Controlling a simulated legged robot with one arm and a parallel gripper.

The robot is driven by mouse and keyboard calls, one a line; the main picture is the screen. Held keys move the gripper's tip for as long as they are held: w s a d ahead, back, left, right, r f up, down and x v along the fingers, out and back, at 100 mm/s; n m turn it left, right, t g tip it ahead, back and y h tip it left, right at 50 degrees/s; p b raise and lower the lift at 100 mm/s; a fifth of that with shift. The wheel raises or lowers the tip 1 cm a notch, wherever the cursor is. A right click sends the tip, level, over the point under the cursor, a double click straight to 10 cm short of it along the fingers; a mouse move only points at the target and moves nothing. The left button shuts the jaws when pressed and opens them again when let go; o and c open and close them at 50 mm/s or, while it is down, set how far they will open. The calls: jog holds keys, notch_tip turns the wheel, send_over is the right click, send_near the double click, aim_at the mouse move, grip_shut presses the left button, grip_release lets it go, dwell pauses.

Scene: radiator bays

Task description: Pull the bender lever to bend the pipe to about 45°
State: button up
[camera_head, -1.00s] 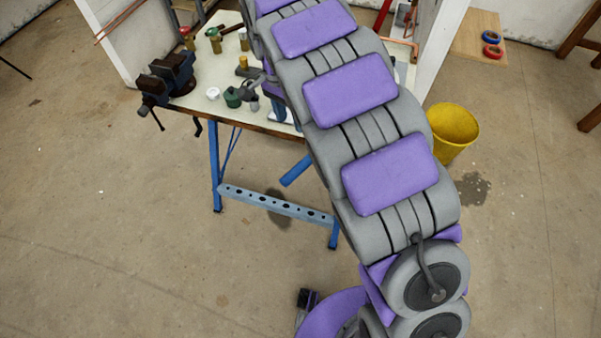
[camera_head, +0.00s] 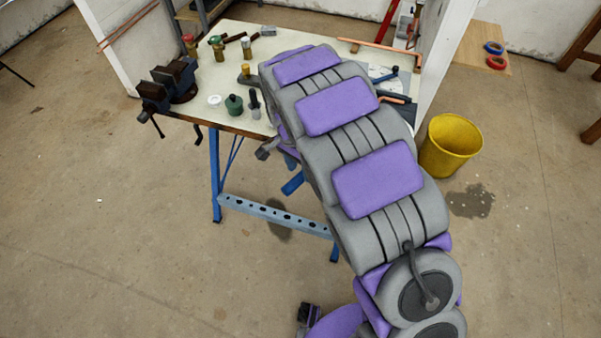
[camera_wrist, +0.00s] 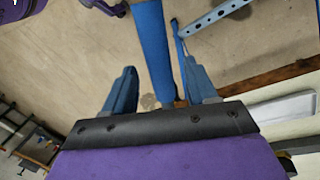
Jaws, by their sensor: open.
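The pipe bender (camera_head: 382,73) is on the right part of the bench, mostly behind my arm; a pale disc and a dark piece show. A copper pipe piece (camera_head: 396,98) shows beside it. A blue bar, apparently the lever (camera_head: 293,183), sticks out past the bench's front edge below my arm. In the wrist view a thick blue bar, likely the same lever (camera_wrist: 151,38), runs between the two blue fingers of my gripper (camera_wrist: 159,66). The fingers are apart with gaps on both sides of it.
The bench (camera_head: 225,75) holds a vise (camera_head: 170,85) at its left corner and several small fittings and containers. Another copper pipe (camera_head: 365,43) lies at the back. A yellow bucket (camera_head: 450,146) stands on the floor at right. The floor in front is clear.

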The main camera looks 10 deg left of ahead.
jog(key=shift+s+d+f, duration=0.1)
jog(key=shift+d+f, duration=0.1)
jog(key=shift+f, duration=0.85)
grip_shut()
